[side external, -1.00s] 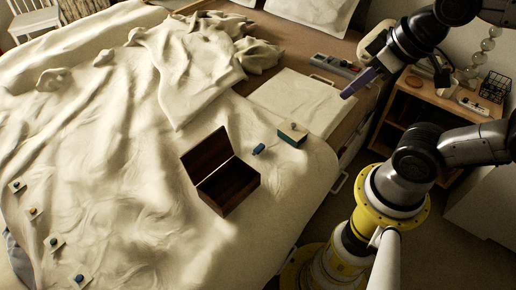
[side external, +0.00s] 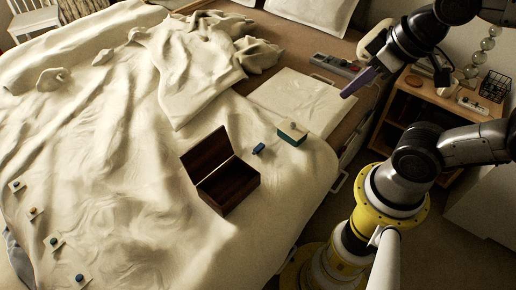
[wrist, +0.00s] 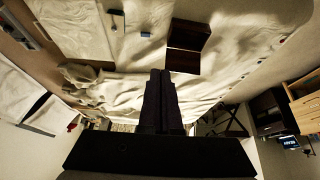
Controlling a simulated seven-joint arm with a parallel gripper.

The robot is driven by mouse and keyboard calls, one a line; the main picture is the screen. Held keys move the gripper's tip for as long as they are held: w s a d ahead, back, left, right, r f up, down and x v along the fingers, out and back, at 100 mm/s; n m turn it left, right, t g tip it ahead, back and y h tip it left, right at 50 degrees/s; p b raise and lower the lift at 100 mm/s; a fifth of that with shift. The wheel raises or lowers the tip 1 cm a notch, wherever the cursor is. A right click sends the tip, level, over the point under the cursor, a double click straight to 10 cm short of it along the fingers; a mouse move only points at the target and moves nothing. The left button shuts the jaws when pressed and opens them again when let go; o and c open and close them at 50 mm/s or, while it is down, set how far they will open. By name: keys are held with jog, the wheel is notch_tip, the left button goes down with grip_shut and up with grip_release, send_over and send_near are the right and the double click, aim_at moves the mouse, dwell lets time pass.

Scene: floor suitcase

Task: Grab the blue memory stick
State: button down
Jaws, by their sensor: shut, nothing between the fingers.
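The blue memory stick (side external: 258,149) lies on the cream bed cover, between the open wooden box and a small green-and-white box. In the wrist view a small blue thing (wrist: 145,34) on the cover appears to be the stick. My gripper (side external: 346,95) is up at the right, above the far right edge of the bed and well apart from the stick. Its fingers (wrist: 161,73) are shut and empty in the wrist view.
An open dark wooden box (side external: 229,187) stands left of and in front of the small green-and-white box (side external: 292,133). Several small knobbed pieces (side external: 55,243) lie at the left. A wooden side table (side external: 440,92) stands at the right. The cover is rumpled.

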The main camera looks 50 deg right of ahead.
jog(key=c, duration=1.6)
grip_release()
jog(key=c, duration=0.6)
grip_release()
